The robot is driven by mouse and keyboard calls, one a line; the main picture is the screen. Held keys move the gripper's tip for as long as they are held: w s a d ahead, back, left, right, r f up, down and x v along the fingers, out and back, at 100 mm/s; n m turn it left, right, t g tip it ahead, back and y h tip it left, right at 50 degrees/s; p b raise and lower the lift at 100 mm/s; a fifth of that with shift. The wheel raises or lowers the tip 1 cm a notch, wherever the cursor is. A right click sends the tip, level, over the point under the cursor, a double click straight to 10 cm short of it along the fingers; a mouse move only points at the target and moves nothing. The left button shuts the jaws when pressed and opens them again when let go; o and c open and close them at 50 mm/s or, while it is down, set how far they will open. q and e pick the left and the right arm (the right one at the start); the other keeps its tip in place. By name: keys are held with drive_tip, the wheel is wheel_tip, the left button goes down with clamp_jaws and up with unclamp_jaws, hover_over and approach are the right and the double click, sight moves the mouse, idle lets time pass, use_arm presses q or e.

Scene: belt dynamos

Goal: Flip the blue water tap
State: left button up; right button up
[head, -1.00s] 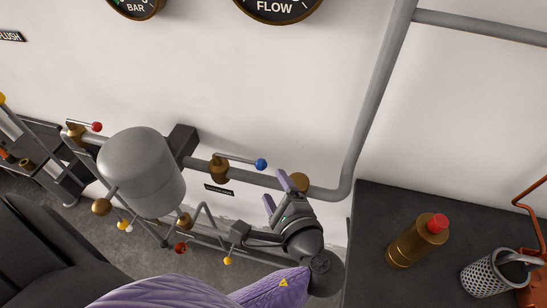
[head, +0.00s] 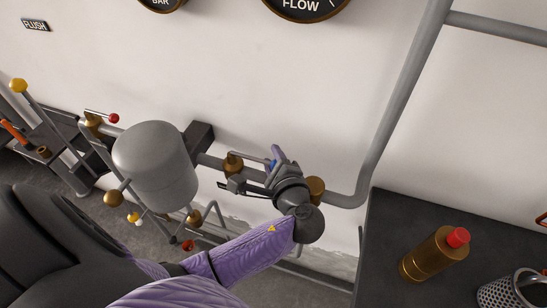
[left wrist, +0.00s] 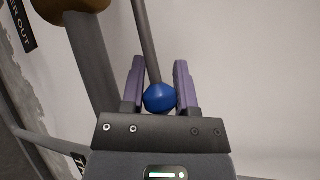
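The blue water tap has a brass body (head: 233,163) on the grey wall pipe. Its thin lever ends in a blue ball knob, which my left gripper partly hides in the head view. In the left wrist view the blue knob (left wrist: 160,97) sits between the two purple fingers, close to the palm. The lever (left wrist: 146,40) runs away from it past the fingertips. My left gripper (head: 276,156) is at the lever's end, its fingers close against both sides of the knob. My right gripper is out of view.
A grey tank (head: 156,165) stands left of the tap, with a red-knobbed lever (head: 113,118) beyond it. A dark bench at the right holds a brass bottle with a red cap (head: 436,254) and a mesh cup (head: 510,291).

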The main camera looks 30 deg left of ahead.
use_arm(q)
clamp_jaws()
drive_tip(key=shift+f, duration=0.1)
idle(0.9)
